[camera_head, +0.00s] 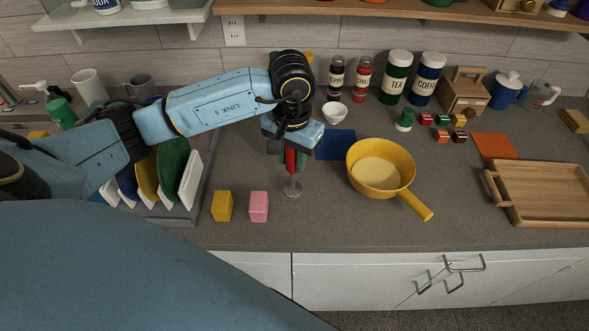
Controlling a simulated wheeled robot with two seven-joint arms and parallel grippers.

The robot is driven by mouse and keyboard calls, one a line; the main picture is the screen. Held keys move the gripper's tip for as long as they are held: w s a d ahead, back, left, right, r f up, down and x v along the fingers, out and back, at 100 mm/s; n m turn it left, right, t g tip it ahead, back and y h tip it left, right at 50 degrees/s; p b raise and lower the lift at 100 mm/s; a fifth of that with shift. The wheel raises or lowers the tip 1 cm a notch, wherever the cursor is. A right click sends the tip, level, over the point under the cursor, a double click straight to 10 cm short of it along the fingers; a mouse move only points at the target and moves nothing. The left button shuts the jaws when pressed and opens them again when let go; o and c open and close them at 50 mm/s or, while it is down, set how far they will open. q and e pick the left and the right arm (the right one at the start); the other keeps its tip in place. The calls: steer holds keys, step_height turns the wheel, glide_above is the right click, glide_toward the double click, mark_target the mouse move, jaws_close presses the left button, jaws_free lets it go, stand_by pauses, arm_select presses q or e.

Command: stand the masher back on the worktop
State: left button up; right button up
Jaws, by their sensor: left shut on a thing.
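My right gripper is not in view.
A yellow pan (376,172) is right of the masher, its handle toward the front edge. A yellow block (222,206) and a pink block (259,206) stand left. A dish rack (196,212) holds plates; a wooden tray (545,217) lies far right. The front middle is clear.

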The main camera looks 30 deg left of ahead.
mark_target(293, 171)
arm_select(q)
steer(key=shift+f, duration=0.35)
steer(key=shift+w+f, duration=0.1)
steer(key=shift+f, duration=0.2)
step_height(293, 171, down, 3)
steer(key=shift+f+p, duration=0.2)
steer(key=shift+p, duration=0.15)
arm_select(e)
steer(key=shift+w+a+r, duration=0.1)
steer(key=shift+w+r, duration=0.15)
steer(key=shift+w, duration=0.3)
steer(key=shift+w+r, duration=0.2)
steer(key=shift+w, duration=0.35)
arm_select(q)
steer(key=shift+f, duration=0.1)
steer(key=o, duration=1.1)
steer(key=shift+c, duration=0.2)
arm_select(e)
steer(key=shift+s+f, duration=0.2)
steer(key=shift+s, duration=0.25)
